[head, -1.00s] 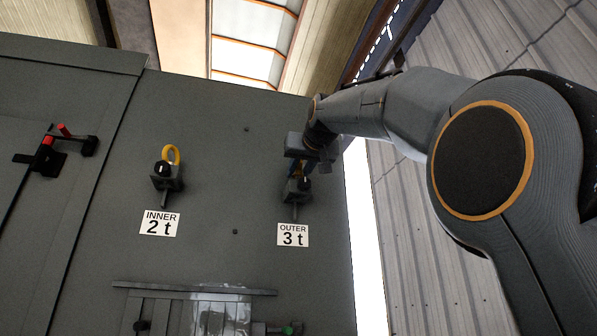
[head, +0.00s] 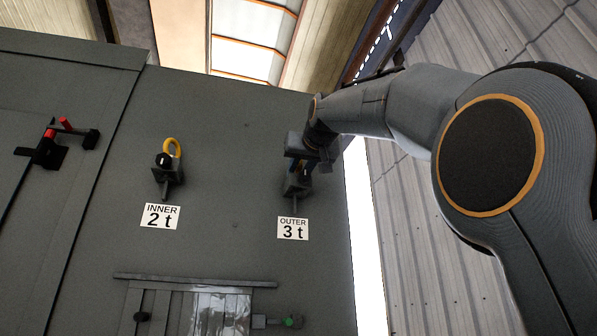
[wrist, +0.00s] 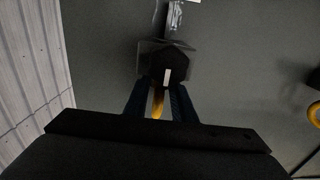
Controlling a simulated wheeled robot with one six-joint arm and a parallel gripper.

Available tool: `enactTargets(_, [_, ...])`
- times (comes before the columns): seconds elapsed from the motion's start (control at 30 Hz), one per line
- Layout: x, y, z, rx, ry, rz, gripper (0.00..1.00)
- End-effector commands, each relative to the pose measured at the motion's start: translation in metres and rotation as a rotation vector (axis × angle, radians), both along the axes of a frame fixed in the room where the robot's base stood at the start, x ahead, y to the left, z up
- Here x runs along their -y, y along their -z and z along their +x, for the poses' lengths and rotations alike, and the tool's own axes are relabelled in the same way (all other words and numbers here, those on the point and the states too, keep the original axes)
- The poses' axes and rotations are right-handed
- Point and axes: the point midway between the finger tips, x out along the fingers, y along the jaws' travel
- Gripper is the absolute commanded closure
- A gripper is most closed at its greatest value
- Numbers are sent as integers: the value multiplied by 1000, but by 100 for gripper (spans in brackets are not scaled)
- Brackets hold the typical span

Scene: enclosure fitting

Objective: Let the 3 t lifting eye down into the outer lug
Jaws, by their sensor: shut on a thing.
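The outer lug (head: 297,185) is a dark block on the grey enclosure wall, above the white "OUTER 3 t" label (head: 293,229). My gripper (head: 301,163) is right over this lug. In the wrist view my gripper (wrist: 160,103) has its two blue-grey fingers shut on the yellow 3 t lifting eye (wrist: 158,104), of which only a narrow strip shows between them.
The inner lug (head: 168,175) with a yellow eye (head: 172,148) stands to the left, above the "INNER 2 t" label (head: 160,216). A red-handled latch (head: 66,126) is at far left. A hatch with a strip curtain (head: 205,308) is below.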

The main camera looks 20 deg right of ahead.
Motion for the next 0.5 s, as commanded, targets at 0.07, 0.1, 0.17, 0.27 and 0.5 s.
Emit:
enactTargets(0.07, [0,2,0,2,0,0,100])
enactTargets(0.1, [0,2,0,2,0,0,100])
enactTargets(0.17, [0,4,0,2,0,0,100])
enactTargets(0.27, [0,5,0,2,0,0,100])
enactTargets(0.5, [0,6,0,1,0,0,55])
